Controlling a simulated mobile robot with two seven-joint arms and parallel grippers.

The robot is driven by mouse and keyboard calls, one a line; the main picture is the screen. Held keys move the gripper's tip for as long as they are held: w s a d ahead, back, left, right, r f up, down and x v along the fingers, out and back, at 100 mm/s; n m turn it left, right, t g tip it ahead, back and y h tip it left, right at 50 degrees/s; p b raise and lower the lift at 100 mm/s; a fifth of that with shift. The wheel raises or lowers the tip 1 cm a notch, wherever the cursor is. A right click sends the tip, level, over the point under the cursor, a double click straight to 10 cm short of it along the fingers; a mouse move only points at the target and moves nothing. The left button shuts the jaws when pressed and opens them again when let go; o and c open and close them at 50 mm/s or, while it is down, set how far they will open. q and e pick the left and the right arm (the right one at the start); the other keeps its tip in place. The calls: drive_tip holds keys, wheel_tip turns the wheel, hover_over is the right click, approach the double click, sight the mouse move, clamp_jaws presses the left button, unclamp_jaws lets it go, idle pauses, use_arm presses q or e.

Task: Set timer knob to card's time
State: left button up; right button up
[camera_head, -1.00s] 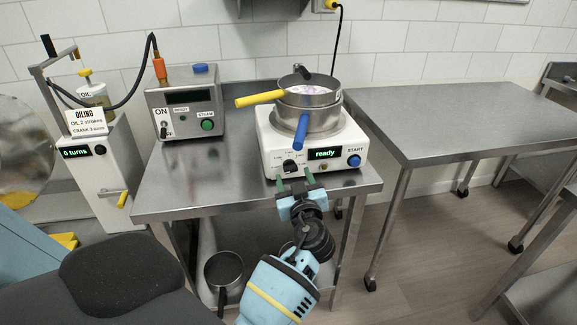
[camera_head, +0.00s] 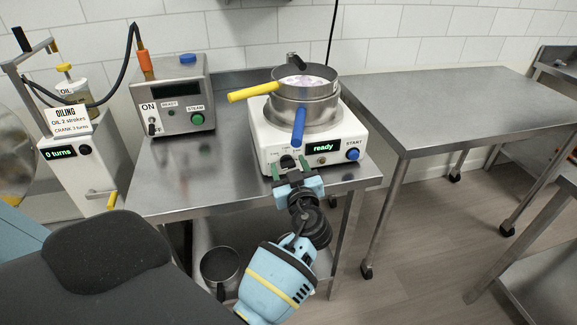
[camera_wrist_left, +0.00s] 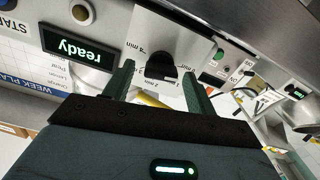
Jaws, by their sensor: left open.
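The black timer knob (camera_head: 287,161) is on the front panel of the white hotplate unit (camera_head: 265,137), left of the lit "ready" display (camera_head: 322,148). It also shows in the left wrist view (camera_wrist_left: 162,65), with minute marks around it that are only partly legible. My left gripper (camera_head: 288,169) is open at the panel. In the left wrist view its green fingers (camera_wrist_left: 160,88) stand one on each side of the knob, apart from it; contact is not visible. A printed "WEEK PLAN" sheet (camera_wrist_left: 42,84) shows there, too small to read. My right gripper is not in view.
A pot (camera_head: 306,100) with yellow and blue handles stands on the unit. The blue START button (camera_head: 353,154) is right of the display. A grey steam box (camera_head: 172,95) and an oiling machine (camera_head: 84,165) are left. The right-hand steel table (camera_head: 460,105) is clear.

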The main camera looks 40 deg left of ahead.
use_arm(q)
drive_tip(key=c, duration=0.7)
drive_tip(key=shift+c, duration=1.4)
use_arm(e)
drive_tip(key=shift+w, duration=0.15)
